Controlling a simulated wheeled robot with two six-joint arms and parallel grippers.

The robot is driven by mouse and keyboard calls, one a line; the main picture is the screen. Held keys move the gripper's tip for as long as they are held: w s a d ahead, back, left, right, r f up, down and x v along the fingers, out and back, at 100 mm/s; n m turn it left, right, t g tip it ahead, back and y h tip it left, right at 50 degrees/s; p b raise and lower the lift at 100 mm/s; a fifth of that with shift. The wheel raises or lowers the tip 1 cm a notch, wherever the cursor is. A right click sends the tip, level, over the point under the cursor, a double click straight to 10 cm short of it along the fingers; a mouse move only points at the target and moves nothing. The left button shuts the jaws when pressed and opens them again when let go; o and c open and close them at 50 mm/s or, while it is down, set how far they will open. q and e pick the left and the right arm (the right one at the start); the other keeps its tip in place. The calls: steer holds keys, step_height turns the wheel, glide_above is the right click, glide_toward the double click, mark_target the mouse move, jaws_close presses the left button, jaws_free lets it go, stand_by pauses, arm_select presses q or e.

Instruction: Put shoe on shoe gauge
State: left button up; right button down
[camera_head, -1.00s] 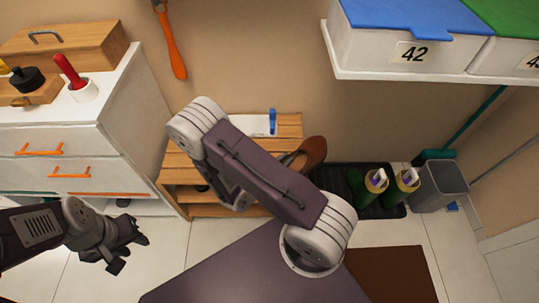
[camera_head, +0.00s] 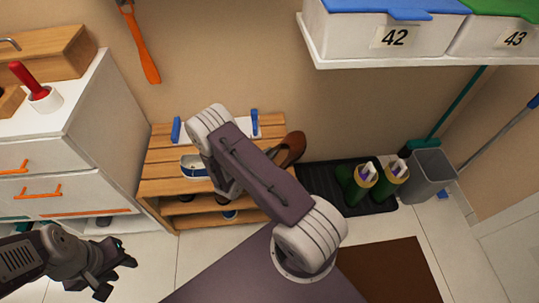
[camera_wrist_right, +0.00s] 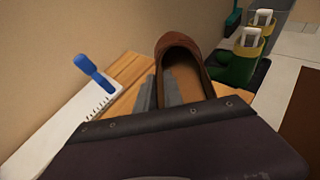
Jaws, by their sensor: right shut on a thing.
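The brown shoe (camera_head: 293,150) shows at the right end of the wooden rack in the head view. In the right wrist view, my right gripper (camera_wrist_right: 160,90) is shut on the near left wall of the brown shoe (camera_wrist_right: 185,70), whose toe points away. I cannot tell whether the shoe touches the rack. The white shoe gauge (camera_head: 236,125) lies at the back of the rack top, partly behind my right arm, with blue stops. It also shows left of the shoe in the right wrist view (camera_wrist_right: 60,125). My left gripper (camera_head: 117,277) is open and empty at lower left.
A blue and white shoe (camera_head: 192,166) sits on the rack top (camera_head: 160,155); more shoes are below. Green boots (camera_head: 357,186) stand on a black tray beside a grey bin (camera_head: 431,176). A white cabinet (camera_head: 90,120) stands left; a shelf with boxes (camera_head: 390,35) hangs above right.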

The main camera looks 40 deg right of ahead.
steer(key=shift+f, duration=0.1)
steer(key=c, duration=1.5)
jaws_free()
